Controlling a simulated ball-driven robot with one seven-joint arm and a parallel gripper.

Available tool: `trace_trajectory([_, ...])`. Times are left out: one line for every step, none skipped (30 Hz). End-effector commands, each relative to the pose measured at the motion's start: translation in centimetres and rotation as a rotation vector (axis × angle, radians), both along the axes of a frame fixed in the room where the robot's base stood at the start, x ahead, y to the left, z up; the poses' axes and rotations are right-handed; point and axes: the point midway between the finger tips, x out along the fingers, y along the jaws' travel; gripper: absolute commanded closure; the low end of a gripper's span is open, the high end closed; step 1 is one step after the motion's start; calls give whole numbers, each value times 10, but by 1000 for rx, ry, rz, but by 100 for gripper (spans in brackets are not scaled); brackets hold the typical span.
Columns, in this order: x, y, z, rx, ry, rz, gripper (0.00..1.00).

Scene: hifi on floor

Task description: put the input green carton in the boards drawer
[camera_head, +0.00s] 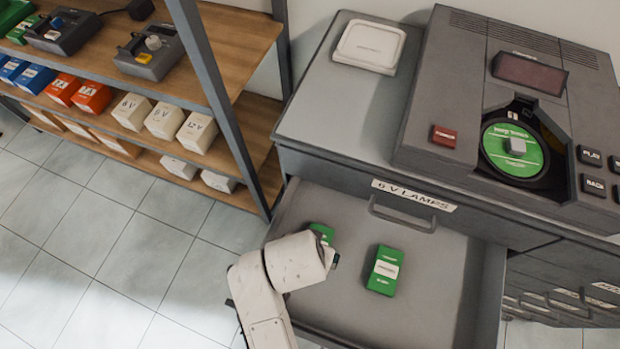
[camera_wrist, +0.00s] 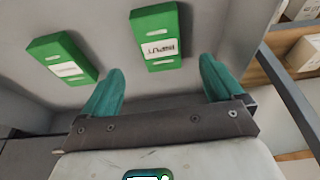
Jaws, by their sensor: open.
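Two green cartons with white labels lie in an open grey drawer (camera_head: 440,300). In the wrist view, the right carton (camera_wrist: 157,24) has a label that seems to read INPUT, upside down. In the head view it appears to be the left carton (camera_head: 321,231), partly hidden by my arm. The other green carton (camera_head: 384,271) lies to its right; it also shows in the wrist view (camera_wrist: 62,58), its label too small to read. My gripper (camera_wrist: 160,76) is open and empty, its teal fingers just short of the right carton. The open drawer's own label is not in view.
A closed drawer labelled 6 V LAMPS (camera_head: 415,198) is above the open one. More labelled drawers (camera_head: 575,300) are at the right. A stocked shelf (camera_head: 180,90) stands left.

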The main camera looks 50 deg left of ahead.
Motion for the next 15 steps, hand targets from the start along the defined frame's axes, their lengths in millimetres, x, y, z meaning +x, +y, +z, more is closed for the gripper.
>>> trace_trajectory([-2,-1,9,3,-1,0,6])
trace_trajectory([-3,-2,13,2,-1,-1,6])
trace_trajectory([-4,-3,18,2,-1,-1,6])
trace_trajectory([-5,-3,21,1,-1,-1,6])
trace_trajectory([-6,-4,24,2,-1,-1,6])
trace_trajectory([-7,-4,27,1,-1,-1,6])
trace_trajectory([-8,-5,29,0,0,0,6])
trace_trajectory([-8,-5,31,0,0,0,6])
trace_trajectory([-9,-5,33,1,-1,0,6])
trace_trajectory([-9,-6,34,1,-1,0,6])
trace_trajectory([-9,-6,34,0,0,0,6])
trace_trajectory([-9,-6,34,0,0,0,6])
trace_trajectory([-9,-6,35,0,0,0,6])
trace_trajectory([-9,-6,35,-1,0,0,6])
trace_trajectory([-9,-6,34,-1,0,0,6])
